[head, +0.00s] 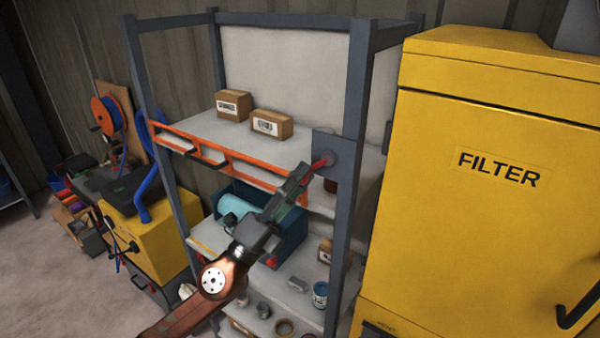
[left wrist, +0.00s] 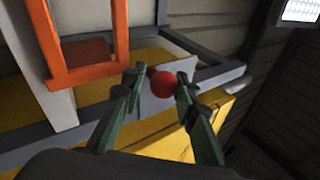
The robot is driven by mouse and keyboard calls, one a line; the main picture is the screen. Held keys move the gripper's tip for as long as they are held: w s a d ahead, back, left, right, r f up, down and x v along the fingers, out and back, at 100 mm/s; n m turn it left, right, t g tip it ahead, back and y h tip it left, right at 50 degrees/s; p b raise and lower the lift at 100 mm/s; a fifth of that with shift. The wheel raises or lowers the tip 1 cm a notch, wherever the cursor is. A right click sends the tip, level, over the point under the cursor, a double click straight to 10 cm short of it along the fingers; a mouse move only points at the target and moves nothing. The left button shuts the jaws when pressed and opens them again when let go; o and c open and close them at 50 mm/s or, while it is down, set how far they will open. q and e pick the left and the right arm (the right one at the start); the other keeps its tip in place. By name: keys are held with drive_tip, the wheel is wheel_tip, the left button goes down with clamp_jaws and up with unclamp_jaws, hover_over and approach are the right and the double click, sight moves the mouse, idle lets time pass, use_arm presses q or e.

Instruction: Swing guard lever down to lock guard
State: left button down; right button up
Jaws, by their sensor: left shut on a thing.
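The orange guard (head: 232,158) runs across the front of the grey shelf rack and ends near the right post. The red guard lever (head: 322,162) sticks out to the left of a grey plate (head: 336,147) on that post, tilted a little down towards my gripper. My left gripper (head: 303,172) is shut on the lever's end. In the left wrist view, the lever's round red knob (left wrist: 163,84) sits between the fingers, and part of the orange guard (left wrist: 92,76) shows at upper left. The fingers partly hide the lever in the head view. My right gripper is not in view.
Two cardboard boxes (head: 270,124) stand on the upper shelf. The yellow filter cabinet (head: 480,230) stands close on the right. Open floor (head: 60,280) shows at left.

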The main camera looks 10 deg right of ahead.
use_arm(q)
drive_tip(key=shift+s+d+f, duration=0.15)
drive_tip(key=shift+s+d, duration=0.15)
drive_tip(key=shift+s, duration=0.15)
drive_tip(key=shift+n+t, duration=0.4)
drive_tip(key=shift+n, duration=0.3)
drive_tip(key=c, duration=1.7)
unclamp_jaws()
drive_tip(key=shift+s, duration=0.1)
drive_tip(key=shift+c, duration=0.2)
drive_tip(key=shift+f, duration=0.15)
